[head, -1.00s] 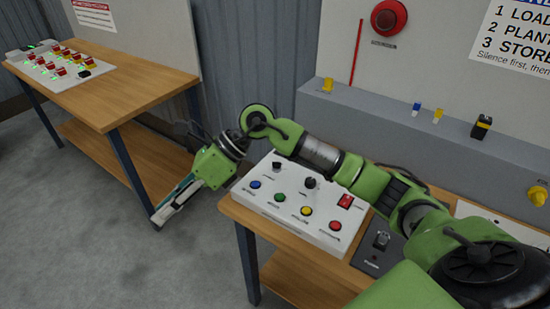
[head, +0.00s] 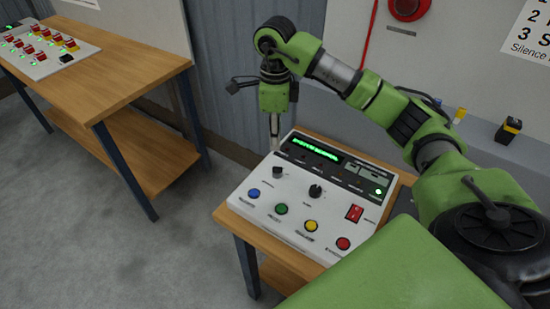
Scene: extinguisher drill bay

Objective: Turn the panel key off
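The white control panel (head: 262,212) sits on a small wooden table, with a lit green display (head: 316,150). It has two black rotary knobs, a left one (head: 278,172) and a right one (head: 315,190), a red rocker switch (head: 354,213) and several coloured buttons. I cannot tell which control is the key; the labels are too small to read. My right gripper (head: 274,146) points down at the panel's far left edge, above the left knob in the picture. Its fingers show edge-on, so their opening is unclear; I cannot tell if they touch the panel. My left gripper is out of view.
Another wooden table (head: 120,73) at left carries a board of red and yellow switches (head: 42,48). A grey wall ledge with a black-and-yellow device (head: 508,130) runs behind my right arm. My arm covers the area right of the panel. Floor is clear between the tables.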

